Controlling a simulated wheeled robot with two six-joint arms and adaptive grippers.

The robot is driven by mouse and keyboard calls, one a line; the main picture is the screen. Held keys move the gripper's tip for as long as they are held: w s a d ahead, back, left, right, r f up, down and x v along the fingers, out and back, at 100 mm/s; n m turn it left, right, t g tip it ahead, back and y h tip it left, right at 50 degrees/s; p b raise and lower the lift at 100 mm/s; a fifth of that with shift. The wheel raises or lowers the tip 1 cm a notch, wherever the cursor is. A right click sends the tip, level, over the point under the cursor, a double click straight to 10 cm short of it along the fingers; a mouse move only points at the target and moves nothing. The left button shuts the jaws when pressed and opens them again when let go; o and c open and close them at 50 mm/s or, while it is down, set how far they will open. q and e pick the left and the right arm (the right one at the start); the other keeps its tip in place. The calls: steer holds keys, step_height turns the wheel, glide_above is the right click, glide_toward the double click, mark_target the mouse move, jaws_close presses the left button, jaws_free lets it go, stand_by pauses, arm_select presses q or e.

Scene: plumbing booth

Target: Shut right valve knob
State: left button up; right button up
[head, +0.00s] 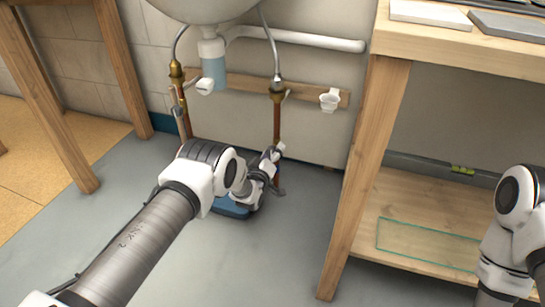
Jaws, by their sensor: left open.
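Under the sink, the right valve (277,87) is a brass fitting on a copper pipe, below a grey hose. A small pale part shows at its right side; I cannot tell clearly whether it is the knob or how it is turned. My left gripper (272,160) is open, low in front of the right copper pipe and below the valve, apart from it. The left valve (177,72) is a similar brass fitting on the left pipe. My right arm shows at the right edge, but its gripper is out of view.
A wooden board (235,84) runs behind the pipes, with a white cup-shaped holder (330,99). The sink's trap (213,58) hangs between the hoses. A blue object (232,209) lies on the floor under my left wrist. A wooden workbench (367,180) stands close on the right.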

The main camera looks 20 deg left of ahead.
arm_select(q)
steer(key=c, duration=1.2)
steer(key=shift+o, duration=0.2)
steer(key=shift+m, duration=0.3)
arm_select(e)
steer(key=shift+s+r, duration=0.1)
steer(key=shift+r, duration=0.1)
arm_select(q)
steer(key=m+p, duration=0.1)
steer(key=m, duration=0.2)
arm_select(e)
steer(key=shift+s+r, duration=0.15)
steer(key=shift+r, duration=0.35)
arm_select(q)
steer(key=m+p, duration=0.1)
steer(key=m, duration=0.8)
steer(key=shift+m, duration=0.3)
steer(key=m+p, duration=0.1)
steer(key=m, duration=0.3)
steer(key=shift+m, duration=0.4)
arm_select(e)
steer(key=shift+s+r, duration=0.3)
steer(key=shift+r, duration=0.6)
arm_select(q)
steer(key=o, duration=1.2)
steer(key=shift+c, duration=0.2)
